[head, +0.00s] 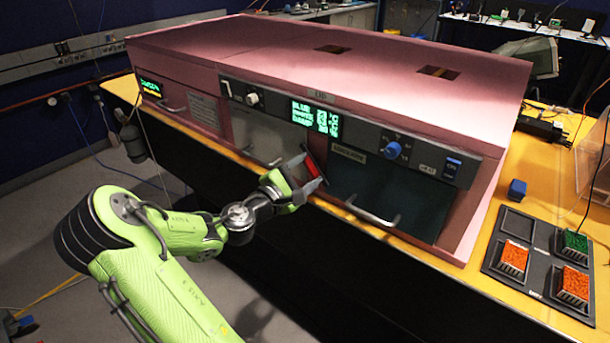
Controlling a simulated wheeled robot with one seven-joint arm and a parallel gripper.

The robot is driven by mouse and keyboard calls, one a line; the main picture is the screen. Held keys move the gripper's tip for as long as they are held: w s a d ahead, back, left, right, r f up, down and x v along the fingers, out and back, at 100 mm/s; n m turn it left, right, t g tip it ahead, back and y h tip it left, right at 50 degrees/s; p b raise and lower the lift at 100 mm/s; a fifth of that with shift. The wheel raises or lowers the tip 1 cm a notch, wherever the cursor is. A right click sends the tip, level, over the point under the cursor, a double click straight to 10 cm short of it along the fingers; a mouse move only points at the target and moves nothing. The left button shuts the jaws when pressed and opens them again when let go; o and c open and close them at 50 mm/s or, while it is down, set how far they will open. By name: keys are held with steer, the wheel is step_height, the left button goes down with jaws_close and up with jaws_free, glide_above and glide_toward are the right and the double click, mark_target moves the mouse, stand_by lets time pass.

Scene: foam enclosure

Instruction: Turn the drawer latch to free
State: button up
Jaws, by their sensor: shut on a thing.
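A red latch handle (312,166) shows on the front of the pink foam enclosure (300,60), between a grey front panel (262,137) and a dark green door (385,190). My gripper (307,173) reaches it from the front left and is shut on it, with one finger on either side. The fingers hide part of the handle, and its exact turn angle is hard to tell. The grey panel and the dark green door, which has a metal bar handle (372,214), look shut.
A control strip above has a green display (315,118), a blue knob (393,150) and a blue switch (453,167).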

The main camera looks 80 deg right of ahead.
steer(key=m, duration=0.1)
steer(key=m+b, duration=0.1)
steer(key=m, duration=0.1)
steer(key=m+b, duration=0.1)
steer(key=shift+f+m, duration=0.25)
steer(key=shift+m, duration=0.05)
steer(key=shift+m+b, duration=1.35)
steer(key=shift+m, duration=0.45)
steer(key=o, duration=1.1)
steer(key=shift+c, duration=0.2)
steer(key=shift+a, duration=0.1)
steer(key=p+v, duration=0.2)
steer(key=v, duration=1.3)
steer(key=shift+a+p, duration=0.3)
steer(key=shift+a, duration=0.05)
steer(key=shift+w, duration=0.15)
